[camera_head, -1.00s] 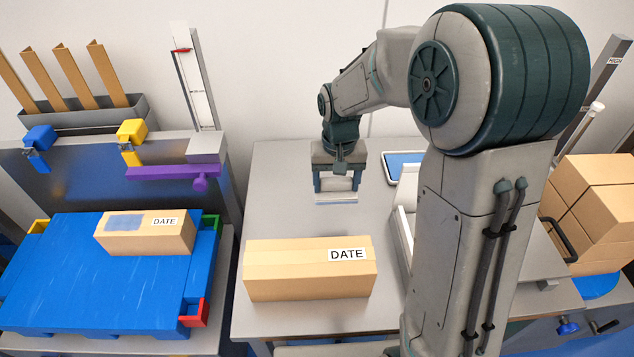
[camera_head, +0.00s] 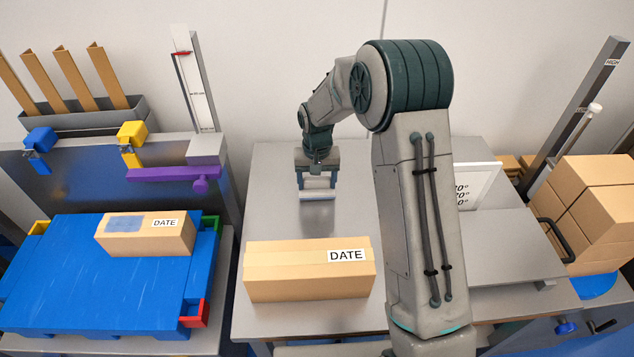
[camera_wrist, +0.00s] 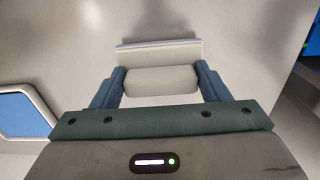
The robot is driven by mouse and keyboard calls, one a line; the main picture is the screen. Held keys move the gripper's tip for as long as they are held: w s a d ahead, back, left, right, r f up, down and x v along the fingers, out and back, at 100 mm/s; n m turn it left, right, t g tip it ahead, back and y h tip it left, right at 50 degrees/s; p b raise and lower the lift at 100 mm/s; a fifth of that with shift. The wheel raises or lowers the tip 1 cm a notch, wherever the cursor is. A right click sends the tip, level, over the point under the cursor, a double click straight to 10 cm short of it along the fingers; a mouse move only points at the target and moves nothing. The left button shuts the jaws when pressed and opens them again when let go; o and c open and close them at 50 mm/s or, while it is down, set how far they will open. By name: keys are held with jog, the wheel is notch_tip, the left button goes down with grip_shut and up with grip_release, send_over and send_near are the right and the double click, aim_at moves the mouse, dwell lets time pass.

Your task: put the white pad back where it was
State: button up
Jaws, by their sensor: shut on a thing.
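The white pad (camera_head: 317,196) is between the fingers of my gripper (camera_head: 318,184) above the back part of the grey table. In the wrist view its pale grip block (camera_wrist: 160,80) lies between the two fingers of my gripper (camera_wrist: 160,76). Its flat white plate (camera_wrist: 158,53) shows just beyond the fingertips. My gripper is shut on the pad and points down. A dark shadow lies on the table just in front of the pad. I cannot tell the exact gap between pad and table.
A carton marked DATE (camera_head: 310,270) lies nearer on the grey table (camera_head: 268,180). A blue-screened tablet (camera_wrist: 22,112) shows left in the wrist view. A white sign (camera_head: 476,187) stands behind a grey platform (camera_head: 505,250). A blue pallet (camera_head: 95,285) is at left.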

jog(key=shift+f, duration=0.45)
jog(key=shift+f, duration=0.25)
jog(key=o, duration=0.9)
jog(key=shift+r, duration=0.1)
jog(key=shift+r, duration=0.1)
